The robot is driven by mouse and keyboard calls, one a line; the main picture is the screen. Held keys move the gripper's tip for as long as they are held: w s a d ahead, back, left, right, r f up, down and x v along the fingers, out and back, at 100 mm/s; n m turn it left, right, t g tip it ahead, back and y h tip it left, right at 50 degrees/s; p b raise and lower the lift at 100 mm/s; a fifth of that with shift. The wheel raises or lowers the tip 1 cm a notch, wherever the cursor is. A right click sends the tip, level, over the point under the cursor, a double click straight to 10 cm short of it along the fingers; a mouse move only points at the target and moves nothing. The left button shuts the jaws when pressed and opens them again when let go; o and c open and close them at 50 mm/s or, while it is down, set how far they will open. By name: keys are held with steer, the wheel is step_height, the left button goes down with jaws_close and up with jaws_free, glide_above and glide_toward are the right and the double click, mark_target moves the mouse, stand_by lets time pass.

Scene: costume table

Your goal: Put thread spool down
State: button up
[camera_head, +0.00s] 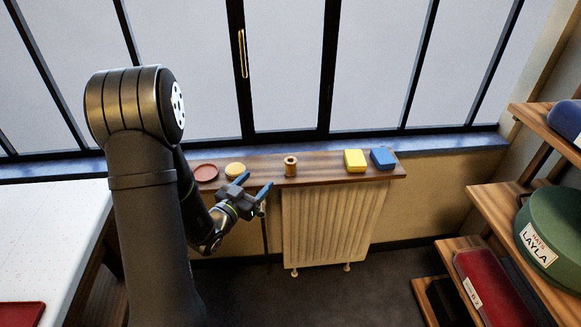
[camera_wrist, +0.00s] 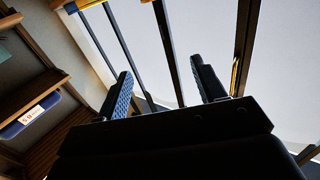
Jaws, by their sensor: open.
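The thread spool (camera_head: 290,166) stands upright on the wooden shelf (camera_head: 330,175) above the radiator, near the middle of the shelf. It is tan and brown. My gripper (camera_head: 256,185) is open and empty, in front of the shelf and to the left of the spool. Its two blue-black fingers are apart and do not touch the spool. In the wrist view, my gripper (camera_wrist: 165,85) shows its spread fingers with nothing between them. The spool does not show in the wrist view.
A red dish (camera_head: 206,172) and a yellow round item (camera_head: 235,170) are left of the spool. A yellow block (camera_head: 355,160) and a blue block (camera_head: 382,158) are to its right. The radiator (camera_head: 330,225) is below. Shelves with a green hat box (camera_head: 555,235) stand at right.

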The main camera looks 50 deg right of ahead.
step_height(320, 180, down, 7)
glide_toward(288, 166)
steer(key=d, duration=0.1)
steer(key=w+d, duration=0.1)
steer(key=d, duration=0.1)
steer(key=shift+d+f, duration=0.1)
steer(key=shift+f, duration=0.15)
steer(key=shift+w+d+r, duration=0.1)
steer(key=shift+w+d, duration=0.05)
steer(key=shift+d, duration=1.4)
steer(key=shift+w+d+r, duration=0.1)
steer(key=shift+w+d, duration=0.1)
steer(key=shift+d, duration=1.4)
steer(key=c, duration=1.1)
steer(key=shift+c, duration=0.2)
